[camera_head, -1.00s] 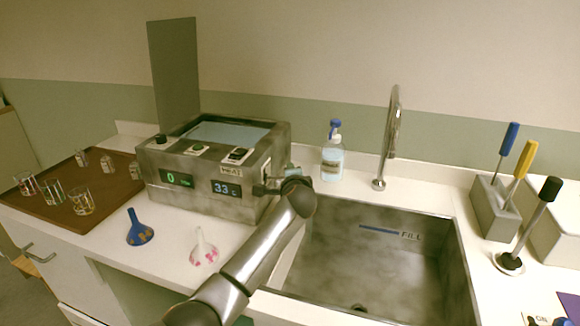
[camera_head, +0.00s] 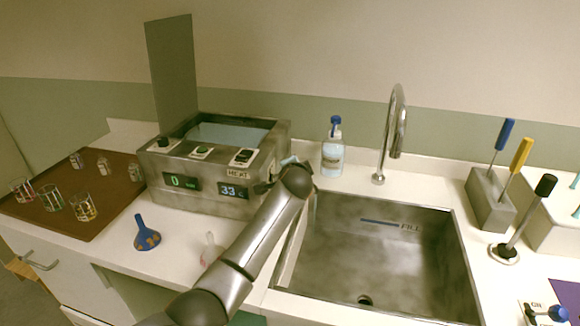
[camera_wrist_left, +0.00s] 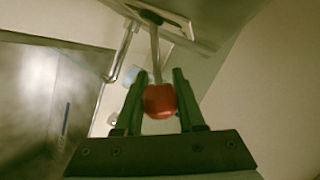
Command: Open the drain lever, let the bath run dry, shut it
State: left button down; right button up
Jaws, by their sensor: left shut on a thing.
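The bath (camera_head: 215,203) is a grey steel box left of the sink, with its lid panel (camera_head: 172,65) standing up behind. Pale water (camera_head: 228,134) shows in its open top. Its displays read 0 in green and 33 in blue. In the left wrist view a thin metal lever (camera_wrist_left: 155,50) ends in a red knob (camera_wrist_left: 159,101). My left gripper (camera_wrist_left: 157,88) is shut on this knob, with a dark finger on each side. In the head view my left wrist is at the bath's right side and hides the lever and fingers. My right gripper is not in view.
The sink (camera_head: 455,250) lies right of my left arm, with a tall faucet (camera_head: 396,125) behind. A brown tray (camera_head: 110,212) holds glassware.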

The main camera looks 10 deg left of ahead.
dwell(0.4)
pick_arm(q)
jog(key=c, duration=0.5)
grip_release()
jog(key=shift+s+r, duration=0.1)
jog(key=shift+r, duration=0.05)
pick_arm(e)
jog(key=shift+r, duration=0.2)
